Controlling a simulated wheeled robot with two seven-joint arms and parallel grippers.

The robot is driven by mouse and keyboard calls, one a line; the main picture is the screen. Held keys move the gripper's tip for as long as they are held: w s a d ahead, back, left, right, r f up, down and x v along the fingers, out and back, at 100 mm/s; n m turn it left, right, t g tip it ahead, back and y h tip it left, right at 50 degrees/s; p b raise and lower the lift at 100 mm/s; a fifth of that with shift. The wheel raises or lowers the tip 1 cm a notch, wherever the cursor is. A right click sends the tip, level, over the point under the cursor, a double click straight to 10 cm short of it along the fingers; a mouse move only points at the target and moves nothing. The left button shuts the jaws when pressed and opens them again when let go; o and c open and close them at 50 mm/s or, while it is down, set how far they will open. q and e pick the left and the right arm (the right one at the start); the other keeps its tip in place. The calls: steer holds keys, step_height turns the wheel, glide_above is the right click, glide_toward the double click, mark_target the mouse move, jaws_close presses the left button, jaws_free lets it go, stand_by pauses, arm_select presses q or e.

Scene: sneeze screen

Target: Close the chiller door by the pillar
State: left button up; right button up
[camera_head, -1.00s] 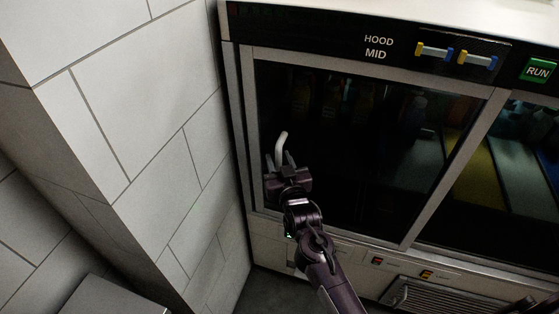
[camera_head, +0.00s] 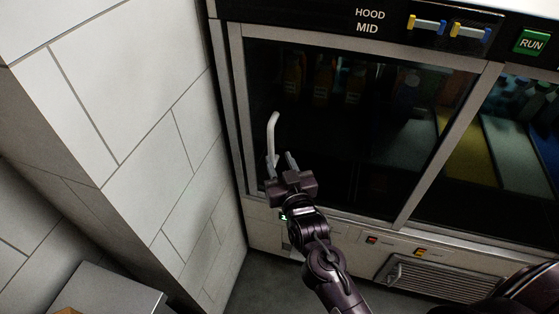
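The chiller door (camera_head: 340,130) is a dark glass panel in a grey metal frame, beside the white tiled pillar (camera_head: 130,110). Its left edge lies close along the left side of the chiller housing; I cannot tell whether a narrow gap is left there. A pale curved handle (camera_head: 272,132) stands on the door's lower left. My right gripper (camera_head: 280,161) is just below the handle, in front of the glass. Its two fingers are apart, with the left one near the handle's lower end; I cannot tell whether they touch. My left gripper is not in view.
A second glass panel (camera_head: 490,150) is to the right. Dim bottles and coloured trays show behind the glass. Above are two small coloured handles (camera_head: 427,24) and a green RUN button (camera_head: 531,43). A vent grille (camera_head: 440,278) is below. A grey box (camera_head: 105,292) stands at lower left.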

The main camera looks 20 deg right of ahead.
mark_target(272, 144)
steer(key=w+b, duration=0.1)
steer(key=b, duration=0.2)
steer(key=shift+w+a+r+b, duration=0.1)
steer(key=shift+b, duration=0.2)
steer(key=w, duration=0.6)
steer(key=shift+w+p, duration=0.35)
steer(key=shift+c, duration=0.4)
jaws_close()
